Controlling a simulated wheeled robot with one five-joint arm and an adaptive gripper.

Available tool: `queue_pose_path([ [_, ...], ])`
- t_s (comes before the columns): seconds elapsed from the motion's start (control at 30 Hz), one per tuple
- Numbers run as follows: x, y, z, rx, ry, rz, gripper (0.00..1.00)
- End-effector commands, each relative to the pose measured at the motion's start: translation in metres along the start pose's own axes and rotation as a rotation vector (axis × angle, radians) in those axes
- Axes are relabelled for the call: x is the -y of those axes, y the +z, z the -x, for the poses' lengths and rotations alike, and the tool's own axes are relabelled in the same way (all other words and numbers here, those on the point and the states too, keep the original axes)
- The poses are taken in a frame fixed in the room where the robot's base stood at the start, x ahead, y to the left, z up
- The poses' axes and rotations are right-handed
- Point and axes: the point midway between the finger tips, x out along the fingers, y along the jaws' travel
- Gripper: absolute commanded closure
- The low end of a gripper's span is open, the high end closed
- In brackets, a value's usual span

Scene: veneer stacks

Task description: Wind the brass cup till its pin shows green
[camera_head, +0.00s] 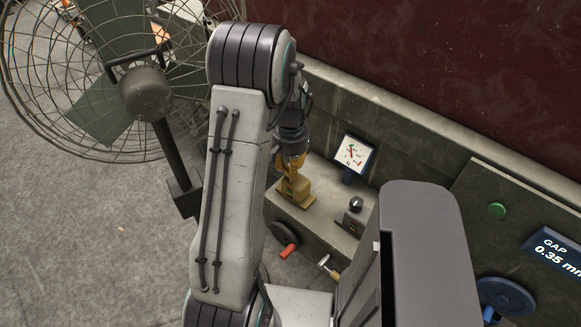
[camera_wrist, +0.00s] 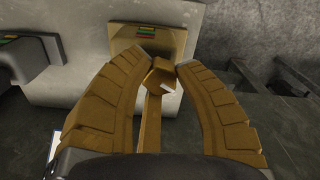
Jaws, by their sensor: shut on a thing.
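My gripper (camera_wrist: 165,62) has its two brass-coloured fingers closed around the brass cup (camera_wrist: 160,76), seen between the fingertips in the wrist view. A brass bar runs from the cup toward the camera. A brass block (camera_wrist: 135,47) with a small green and red marking (camera_wrist: 147,32) stands just beyond the fingertips. I cannot make out the pin or its colour. In the head view my gripper (camera_head: 291,166) points down onto the brass fitting (camera_head: 297,191) on the grey ledge; the cup is hard to separate from the fingers there.
A dial gauge (camera_head: 354,153) and a black knob (camera_head: 356,204) stand right of the fitting. A red-handled crank (camera_head: 287,251) is below. A caged fan (camera_head: 100,80) is at left. A green button (camera_head: 497,210), a 0.35 mm gap display (camera_head: 553,250) and a blue handwheel (camera_head: 505,295) are at right.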

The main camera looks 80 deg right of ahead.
Motion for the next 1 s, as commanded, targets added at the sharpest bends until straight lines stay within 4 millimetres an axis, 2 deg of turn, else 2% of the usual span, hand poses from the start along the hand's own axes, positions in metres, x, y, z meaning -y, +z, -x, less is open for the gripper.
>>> queue_pose_path([
  [0.2, 0.0001, 0.0, -0.0019, 0.0, 0.0, -0.028, 1.0],
  [0.6, 0.0, 0.0002, -0.0023, 0.001, 0.0, -0.327, 1.0],
  [0.97, -0.0001, 0.0009, -0.0016, 0.003, 0.001, -0.351, 1.0],
  [1.0, -0.0001, 0.0009, -0.0016, 0.004, 0.001, -0.35, 0.67],
])
